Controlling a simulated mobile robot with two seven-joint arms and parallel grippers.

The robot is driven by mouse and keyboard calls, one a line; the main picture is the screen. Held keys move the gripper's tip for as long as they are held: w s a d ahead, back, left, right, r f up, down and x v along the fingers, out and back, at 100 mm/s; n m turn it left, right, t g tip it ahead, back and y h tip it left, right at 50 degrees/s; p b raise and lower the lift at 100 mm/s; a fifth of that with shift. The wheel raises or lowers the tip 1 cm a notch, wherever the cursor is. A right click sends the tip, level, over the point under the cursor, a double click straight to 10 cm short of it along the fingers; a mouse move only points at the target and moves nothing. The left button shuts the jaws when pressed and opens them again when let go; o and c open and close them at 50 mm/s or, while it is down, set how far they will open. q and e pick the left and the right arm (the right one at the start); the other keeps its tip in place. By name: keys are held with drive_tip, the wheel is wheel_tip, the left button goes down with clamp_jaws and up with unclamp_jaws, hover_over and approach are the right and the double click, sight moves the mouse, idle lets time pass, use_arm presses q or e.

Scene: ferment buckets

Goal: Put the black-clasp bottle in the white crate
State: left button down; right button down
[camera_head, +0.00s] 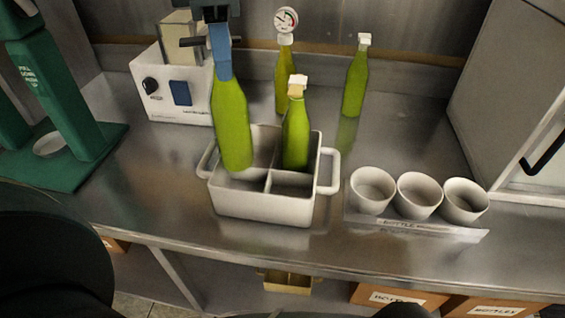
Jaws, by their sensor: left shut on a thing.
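My left gripper (220,48) is shut on the neck of a green bottle (232,118), which hangs nearly upright, tilted slightly. The gripper hides the bottle's top, so I cannot see its clasp. The bottle's lower end is over or in the left part of the white crate (262,207); I cannot tell if it touches the crate floor. Another green bottle (296,138) with a pale top stands in the crate's back right compartment. The front compartments look empty. My right gripper is not in view.
Behind the crate stand a green bottle with a gauge (286,20) and a white-topped green bottle (355,85). Three white cups (418,195) stand right of the crate. A white machine (165,85) and a green press (55,110) are at left.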

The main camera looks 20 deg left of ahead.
sight(228, 86)
use_arm(q)
drive_tip(key=shift+w, duration=0.3)
wheel_tip(228, 86, down, 5)
drive_tip(key=shift+s+f, duration=0.1)
drive_tip(key=shift+f, duration=2.3)
drive_tip(key=c, duration=1.1)
unclamp_jaws()
drive_tip(key=shift+f, duration=0.1)
drive_tip(key=shift+c, duration=0.2)
drive_tip(key=shift+r, duration=0.3)
wheel_tip(228, 86, up, 12)
drive_tip(key=shift+f, duration=0.2)
